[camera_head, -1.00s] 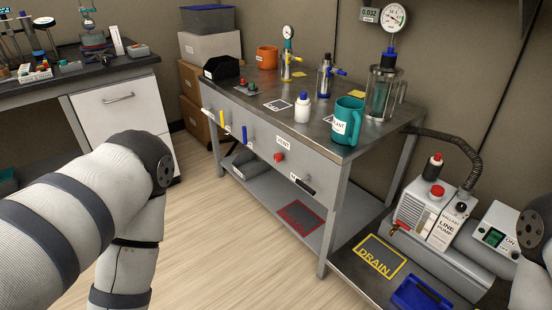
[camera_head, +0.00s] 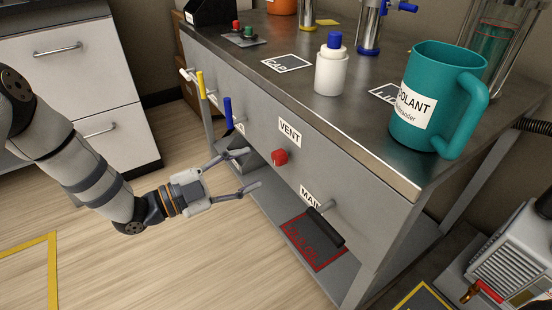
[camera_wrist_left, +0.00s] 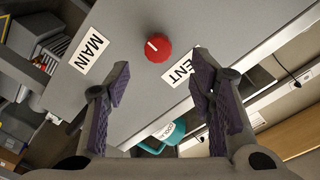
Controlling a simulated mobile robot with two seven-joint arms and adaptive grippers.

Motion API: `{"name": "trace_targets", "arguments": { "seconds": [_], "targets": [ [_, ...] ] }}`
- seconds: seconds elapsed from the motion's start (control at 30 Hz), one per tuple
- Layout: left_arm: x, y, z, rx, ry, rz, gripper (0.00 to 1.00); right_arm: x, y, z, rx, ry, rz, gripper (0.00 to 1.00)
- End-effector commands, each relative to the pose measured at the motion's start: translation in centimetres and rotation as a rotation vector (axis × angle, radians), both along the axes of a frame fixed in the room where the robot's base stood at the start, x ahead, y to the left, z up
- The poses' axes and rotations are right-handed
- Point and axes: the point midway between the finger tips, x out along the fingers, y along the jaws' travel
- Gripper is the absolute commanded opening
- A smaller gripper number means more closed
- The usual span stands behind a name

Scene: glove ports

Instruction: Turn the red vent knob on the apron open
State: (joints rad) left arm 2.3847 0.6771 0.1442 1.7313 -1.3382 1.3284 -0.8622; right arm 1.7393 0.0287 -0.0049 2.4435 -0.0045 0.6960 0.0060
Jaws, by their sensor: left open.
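The red vent knob (camera_head: 280,157) sits on the grey front apron (camera_head: 330,172) of the bench, just below the VENT label (camera_head: 290,132). My left gripper (camera_head: 249,170) is open and empty, its fingers pointing right toward the knob, with a gap between them and it. In the left wrist view the red knob (camera_wrist_left: 158,48) shows a white line on its face and lies beyond the two spread fingers (camera_wrist_left: 160,85), near the middle. My right gripper is not in view.
A black-handled MAIN lever (camera_head: 325,228) is on the apron below right of the knob. Blue (camera_head: 228,113) and yellow (camera_head: 200,85) handles stick out to the left. A teal mug (camera_head: 438,95) and a white bottle (camera_head: 331,68) stand on the bench top.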

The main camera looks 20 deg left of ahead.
Motion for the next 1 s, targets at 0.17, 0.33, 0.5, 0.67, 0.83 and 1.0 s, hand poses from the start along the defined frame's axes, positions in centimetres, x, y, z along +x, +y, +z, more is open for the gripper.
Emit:
{"name": "trace_targets", "arguments": {
  "seconds": [0.17, 0.33, 0.5, 0.67, 0.83, 1.0],
  "targets": [
    [3.3, -2.9, -0.4, 0.000, 0.005, -0.002, 0.50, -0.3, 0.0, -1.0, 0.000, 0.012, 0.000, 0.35],
    [5.2, -4.5, -0.3, -0.001, 0.006, 0.000, 0.50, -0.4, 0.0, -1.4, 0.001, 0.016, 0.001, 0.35],
    [5.6, -4.8, -0.2, -0.001, 0.006, 0.001, 0.50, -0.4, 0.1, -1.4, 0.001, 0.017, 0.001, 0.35],
    [5.6, -4.8, -0.1, -0.001, 0.007, 0.001, 0.47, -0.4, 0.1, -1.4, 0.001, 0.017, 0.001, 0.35],
    [5.6, -4.8, -0.2, -0.001, 0.008, 0.001, 0.09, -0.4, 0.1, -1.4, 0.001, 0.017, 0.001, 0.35],
    [5.6, -4.8, -0.2, -0.002, 0.008, 0.001, 0.01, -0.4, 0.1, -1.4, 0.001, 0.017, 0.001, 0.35]
  ]
}}
